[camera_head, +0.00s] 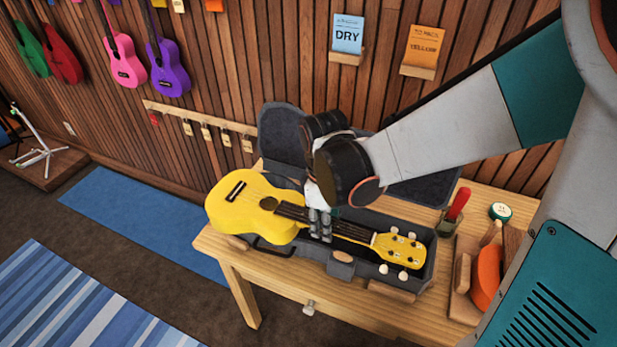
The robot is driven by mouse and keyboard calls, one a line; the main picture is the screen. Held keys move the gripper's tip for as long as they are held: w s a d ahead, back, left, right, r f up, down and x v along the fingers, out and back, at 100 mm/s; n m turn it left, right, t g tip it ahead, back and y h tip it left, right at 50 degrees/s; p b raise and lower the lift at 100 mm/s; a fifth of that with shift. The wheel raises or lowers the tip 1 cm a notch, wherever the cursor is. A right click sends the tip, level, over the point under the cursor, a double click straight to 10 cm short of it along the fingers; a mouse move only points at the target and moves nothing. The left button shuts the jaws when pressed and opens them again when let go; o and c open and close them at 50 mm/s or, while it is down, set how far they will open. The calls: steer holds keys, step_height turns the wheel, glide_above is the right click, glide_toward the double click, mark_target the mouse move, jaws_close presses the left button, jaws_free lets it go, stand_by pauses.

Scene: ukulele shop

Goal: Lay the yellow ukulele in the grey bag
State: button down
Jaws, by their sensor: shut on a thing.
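The yellow ukulele (246,211) is over the grey bag (424,279) on the wooden table, its body to the left and its head to the right. My gripper (320,236) is shut on the ukulele's neck near the body. The bag lies open, with its lid (281,131) raised behind. The ukulele's head shows above the right part of the bag, and its body reaches past the bag's left end. I cannot tell whether the ukulele touches the bag. My gripper and arm hide part of the neck and of the bag's inside.
The wooden table (268,278) also bears a red-handled tool in a holder (456,207), a small round tin (500,212) and an orange object on a wooden stand (486,277) at the right. Several ukuleles hang on the slatted wall. A blue mat (140,217) lies on the floor.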

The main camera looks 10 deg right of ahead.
steer(key=w+d+f+b, duration=0.1)
steer(key=w+d+f, duration=0.1)
steer(key=w+d, duration=0.3)
steer(key=w, duration=0.2)
steer(key=shift+w+d+b, duration=0.25)
steer(key=shift+w+b, duration=0.05)
steer(key=shift+b, duration=0.05)
stand_by(0.4)
steer(key=shift+d+r, duration=0.1)
stand_by(0.5)
stand_by(0.4)
step_height(320, 180, down, 6)
steer(key=b, duration=0.4)
steer(key=shift+b, duration=0.4)
stand_by(0.7)
steer(key=shift+f+b, duration=1.8)
steer(key=shift+f, duration=0.5)
